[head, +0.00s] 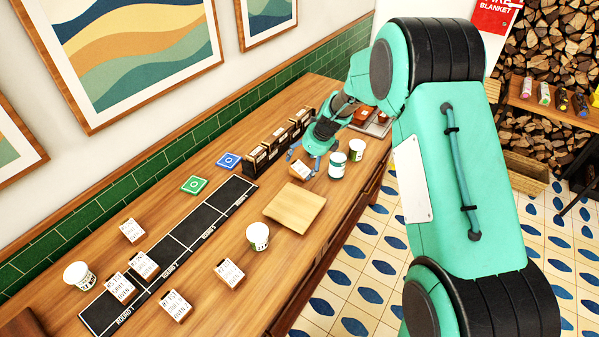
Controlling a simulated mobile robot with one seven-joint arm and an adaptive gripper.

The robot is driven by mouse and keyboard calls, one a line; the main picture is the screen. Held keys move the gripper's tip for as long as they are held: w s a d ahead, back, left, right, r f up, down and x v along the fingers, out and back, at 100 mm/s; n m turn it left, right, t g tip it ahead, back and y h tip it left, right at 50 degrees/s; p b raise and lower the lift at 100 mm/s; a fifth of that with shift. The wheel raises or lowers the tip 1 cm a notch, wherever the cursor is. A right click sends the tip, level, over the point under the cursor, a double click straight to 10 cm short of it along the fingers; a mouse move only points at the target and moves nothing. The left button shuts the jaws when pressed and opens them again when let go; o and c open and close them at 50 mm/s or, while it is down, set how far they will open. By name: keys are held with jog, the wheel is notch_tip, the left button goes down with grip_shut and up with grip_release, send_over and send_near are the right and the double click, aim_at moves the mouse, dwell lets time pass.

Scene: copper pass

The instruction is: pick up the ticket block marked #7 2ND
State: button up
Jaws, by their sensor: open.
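Several white-faced wooden ticket blocks stand on the wooden counter. One ticket block (300,170) is directly under my gripper, beside a square board; its print is too small to read. My gripper (304,161) is open, pointing down, with its fingers close around or just above that block; I cannot tell if they touch it. Other ticket blocks are at the near left: one by the wall (132,231), two on the black strip (143,265) (120,288), and two in front of it (175,306) (229,272). I cannot make out #7 2ND on any of them.
A teal-and-white cup (337,166) and a white cup (357,150) stand close right of my gripper. A dark rack (256,161) is behind it. A wooden board (283,212), another cup (257,236) and green (194,185) and blue (228,161) tiles lie nearer.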

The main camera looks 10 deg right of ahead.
aim_at(299, 170)
jog(key=shift+b+x, duration=0.7)
jog(key=shift+x, duration=1.8)
jog(key=shift+f, duration=0.2)
jog(key=c, duration=1.3)
